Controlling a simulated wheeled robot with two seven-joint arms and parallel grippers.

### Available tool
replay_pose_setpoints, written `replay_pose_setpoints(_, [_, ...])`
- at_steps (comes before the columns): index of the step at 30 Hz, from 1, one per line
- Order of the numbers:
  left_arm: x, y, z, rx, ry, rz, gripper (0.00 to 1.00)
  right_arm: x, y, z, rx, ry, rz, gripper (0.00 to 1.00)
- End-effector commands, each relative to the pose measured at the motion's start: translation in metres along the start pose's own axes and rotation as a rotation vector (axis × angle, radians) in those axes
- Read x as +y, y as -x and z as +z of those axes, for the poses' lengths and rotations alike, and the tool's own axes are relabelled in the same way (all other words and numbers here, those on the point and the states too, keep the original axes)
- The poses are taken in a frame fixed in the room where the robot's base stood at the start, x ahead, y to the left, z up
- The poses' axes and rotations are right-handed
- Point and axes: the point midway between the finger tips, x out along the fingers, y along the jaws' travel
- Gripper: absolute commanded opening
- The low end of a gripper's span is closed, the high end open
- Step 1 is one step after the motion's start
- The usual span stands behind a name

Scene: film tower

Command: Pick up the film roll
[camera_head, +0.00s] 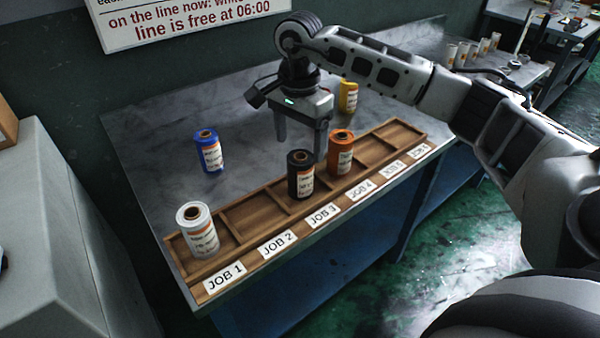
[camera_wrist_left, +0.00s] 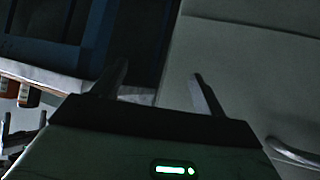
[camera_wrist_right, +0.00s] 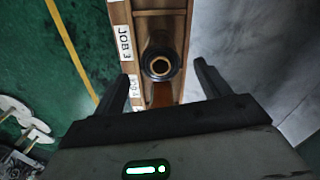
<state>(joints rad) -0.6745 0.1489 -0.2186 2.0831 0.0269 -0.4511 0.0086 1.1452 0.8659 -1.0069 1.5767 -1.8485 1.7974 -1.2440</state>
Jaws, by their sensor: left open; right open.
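Several film rolls stand upright on the bench. A black roll (camera_head: 300,176) stands in the JOB 3 compartment of the wooden rack (camera_head: 243,217), an orange roll (camera_head: 340,155) in JOB 4 and a white roll (camera_head: 198,235) in JOB 1. A blue roll (camera_head: 209,153) and a yellow roll (camera_head: 348,97) stand behind the rack. My right gripper (camera_head: 301,148) is open and empty, pointing down above and behind the black roll. In the right wrist view the black roll (camera_wrist_right: 161,61) shows between the fingers, apart from them. My left gripper (camera_wrist_left: 160,74) is open and empty, away from the rolls.
The grey bench top (camera_head: 150,128) is clear around the blue roll. A pale cabinet (camera_head: 62,235) stands left of the bench. A wall sign (camera_head: 185,20) hangs behind. Another table (camera_head: 530,72) with several pale cups is at the far right.

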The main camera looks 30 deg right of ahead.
Motion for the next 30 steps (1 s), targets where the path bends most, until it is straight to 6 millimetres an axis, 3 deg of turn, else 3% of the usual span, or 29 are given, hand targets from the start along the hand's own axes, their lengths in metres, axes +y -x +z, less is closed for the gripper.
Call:
replay_pose_setpoints(3, [0.0,0.0,0.001,-0.006,-0.003,-0.001,0.72,0.0,-0.018,0.0,-0.002,-0.001,0.002,0.75])
replay_pose_setpoints(11, [-0.001,0.001,-0.003,-0.003,-0.008,-0.003,0.72,0.001,-0.036,0.001,-0.002,0.0,0.002,0.75])
replay_pose_setpoints(18, [-0.002,0.003,-0.005,-0.008,-0.016,-0.007,0.72,0.001,-0.071,0.0,-0.003,-0.001,0.0,0.75])
replay_pose_setpoints(27, [-0.003,0.002,-0.002,-0.014,-0.016,-0.008,0.72,0.0,-0.079,0.0,-0.003,0.0,-0.003,0.75])
replay_pose_setpoints(28, [-0.003,0.002,-0.002,-0.014,-0.016,-0.008,0.72,0.0,-0.079,0.0,-0.003,0.0,-0.003,0.73])
replay_pose_setpoints(30, [-0.003,0.002,-0.002,-0.013,-0.016,-0.009,0.72,0.0,-0.079,0.0,-0.003,0.0,-0.003,0.53])
